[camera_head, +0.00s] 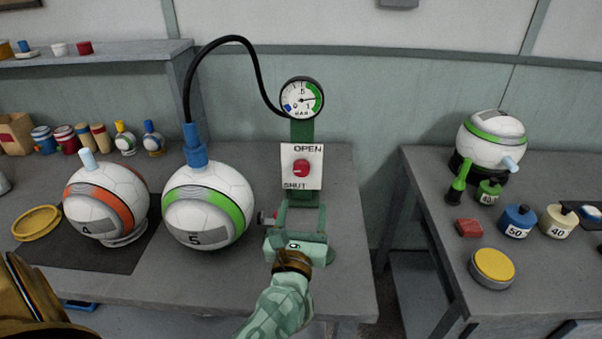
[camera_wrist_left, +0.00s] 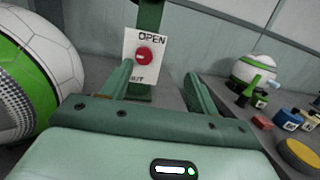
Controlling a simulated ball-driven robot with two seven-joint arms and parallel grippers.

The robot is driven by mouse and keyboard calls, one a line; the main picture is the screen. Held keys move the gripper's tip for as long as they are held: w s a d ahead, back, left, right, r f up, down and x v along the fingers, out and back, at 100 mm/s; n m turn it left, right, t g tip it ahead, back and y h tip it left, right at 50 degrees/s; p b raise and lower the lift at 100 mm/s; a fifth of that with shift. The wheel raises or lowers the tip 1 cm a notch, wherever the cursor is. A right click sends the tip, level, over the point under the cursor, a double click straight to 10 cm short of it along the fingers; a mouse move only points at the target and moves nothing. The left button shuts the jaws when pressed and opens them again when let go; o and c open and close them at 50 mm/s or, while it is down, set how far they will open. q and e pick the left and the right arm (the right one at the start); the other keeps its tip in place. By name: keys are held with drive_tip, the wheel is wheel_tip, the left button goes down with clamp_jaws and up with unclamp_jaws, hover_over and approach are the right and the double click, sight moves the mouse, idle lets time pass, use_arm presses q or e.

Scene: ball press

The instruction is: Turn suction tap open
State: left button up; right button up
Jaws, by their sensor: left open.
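The suction tap is a red round knob (camera_head: 301,168) on a white plate (camera_head: 290,154) marked OPEN at the top and SHUT at the bottom. It also shows in the left wrist view (camera_wrist_left: 145,54), with a pale mark on its face; I cannot tell exactly where it points. My green left gripper (camera_head: 301,208) is below and in front of the plate. Its fingers are apart and empty, and in the left wrist view (camera_wrist_left: 160,72) they stand either side of the line to the knob. They appear clear of it. My right gripper is not in view.
A round gauge (camera_head: 302,98) tops the green post; a black hose (camera_head: 236,39) joins it to the blue fitting on the green-striped ball (camera_head: 208,205), close left of my gripper. An orange-striped ball (camera_head: 105,201) stands further left. Another bench (camera_head: 430,205) is right, across a gap.

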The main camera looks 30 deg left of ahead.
sight(301, 171)
use_arm(q)
drive_tip(key=w+a+f+n, duration=0.1)
drive_tip(key=w+a, duration=0.2)
drive_tip(key=w, duration=0.1)
drive_tip(key=w+a+n+g+b, duration=0.1)
drive_tip(key=w+a, duration=0.2)
drive_tip(key=w, duration=0.1)
drive_tip(key=w+a+f+n+g+y+b, duration=0.1)
drive_tip(key=w+a+n, duration=0.1)
drive_tip(key=w, duration=0.3)
drive_tip(key=shift+a+f, duration=0.35)
drive_tip(key=shift+a, duration=0.3)
drive_tip(key=shift+w+a+r, duration=0.1)
drive_tip(key=shift+w+a, duration=0.25)
drive_tip(key=shift+w, duration=0.25)
drive_tip(key=c, duration=1)
